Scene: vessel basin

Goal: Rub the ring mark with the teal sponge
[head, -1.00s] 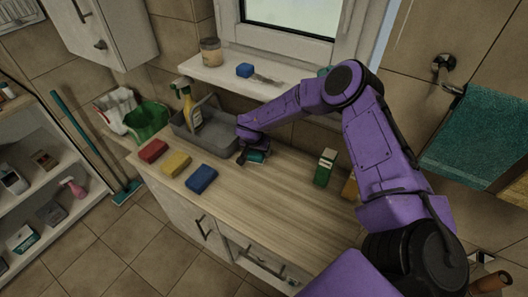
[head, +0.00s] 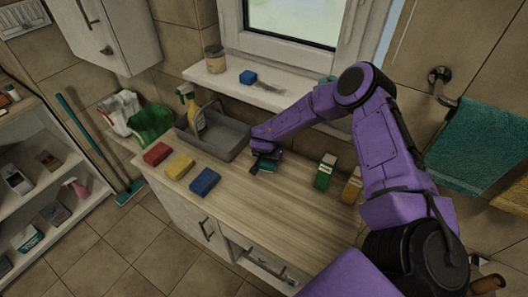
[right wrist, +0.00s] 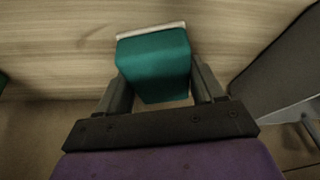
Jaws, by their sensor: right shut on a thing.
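The teal sponge (head: 268,166) is in my right gripper (head: 257,164), low over the wooden counter (head: 255,205), just right of the grey caddy. In the right wrist view the sponge (right wrist: 153,65) sits between the two fingers of my right gripper (right wrist: 160,88), with a pale layer along its far edge. I cannot tell whether it touches the counter. I cannot make out a ring mark clearly; the sponge and gripper cover part of the counter. My left gripper is not in view.
A grey caddy (head: 228,137) with a spray bottle (head: 190,107) stands left of my right gripper. Red (head: 157,153), yellow (head: 179,166) and blue (head: 204,181) sponges lie on the counter's left. A green box (head: 324,171) stands right. The counter's middle is clear.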

